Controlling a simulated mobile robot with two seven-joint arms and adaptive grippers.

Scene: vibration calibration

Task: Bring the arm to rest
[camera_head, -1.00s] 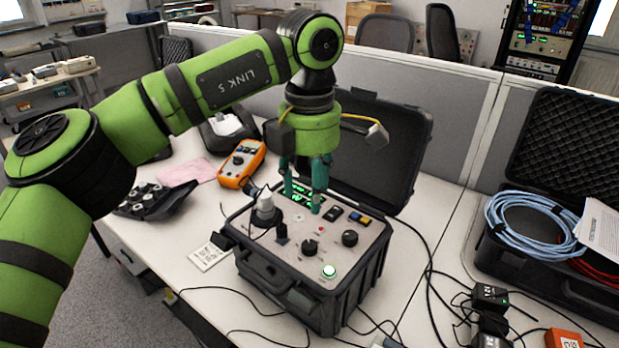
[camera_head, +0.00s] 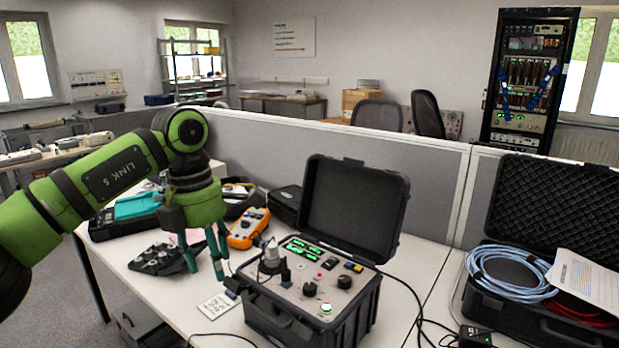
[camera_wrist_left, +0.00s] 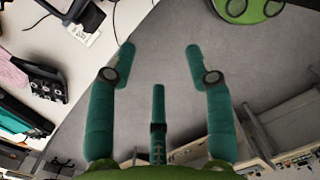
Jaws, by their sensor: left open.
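My left arm is green with black bands and comes in from the left in the head view. Its gripper (camera_head: 205,266) has teal fingers pointing down, left of the black calibrator case and in front of the orange multimeter. In the left wrist view the gripper (camera_wrist_left: 160,58) is open, with nothing between its fingertips and grey floor beyond them. The calibrator case (camera_head: 312,290) stands open on the desk, with lit green displays, knobs and a glowing green button on its panel. My right gripper is not in view.
The orange multimeter (camera_head: 249,228) and a dark tray of small parts (camera_head: 163,259) lie near the gripper on the white desk (camera_head: 212,326). A second open case (camera_head: 512,318) holds blue cable at the right. Grey partitions (camera_head: 425,190) run behind.

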